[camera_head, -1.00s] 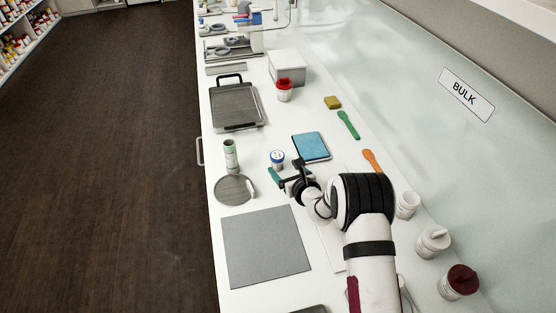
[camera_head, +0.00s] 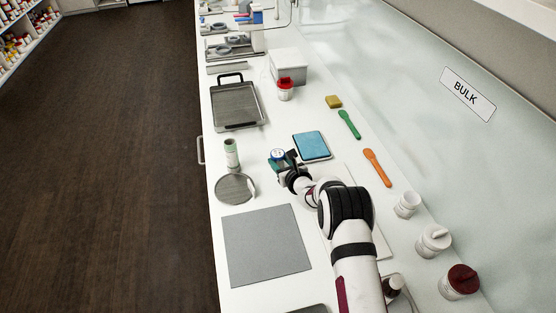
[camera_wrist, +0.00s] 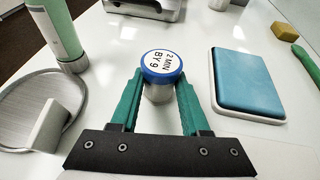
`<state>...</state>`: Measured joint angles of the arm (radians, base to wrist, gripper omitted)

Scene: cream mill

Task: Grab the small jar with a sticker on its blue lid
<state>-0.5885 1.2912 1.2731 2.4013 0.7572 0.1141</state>
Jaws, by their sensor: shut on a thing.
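The small jar (camera_wrist: 160,68) has a white body and a blue lid with a white sticker that reads "2 MIN BY 9". It stands upright between the green fingers of my gripper (camera_wrist: 158,90), which are shut on its sides. In the head view the jar (camera_head: 277,154) shows by its blue-rimmed lid, near the middle of the white counter. My gripper (camera_head: 282,160) reaches it from the lower right and hides its lower part. I cannot tell whether the jar touches the counter.
A blue-topped pad (camera_head: 311,145) lies just right of the jar. A pale green tube (camera_head: 231,152) and a round grey disc (camera_head: 234,188) are to the left. A grey mat (camera_head: 266,245) lies in front. A red-lidded jar (camera_head: 285,90) and a tray (camera_head: 235,105) stand farther back.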

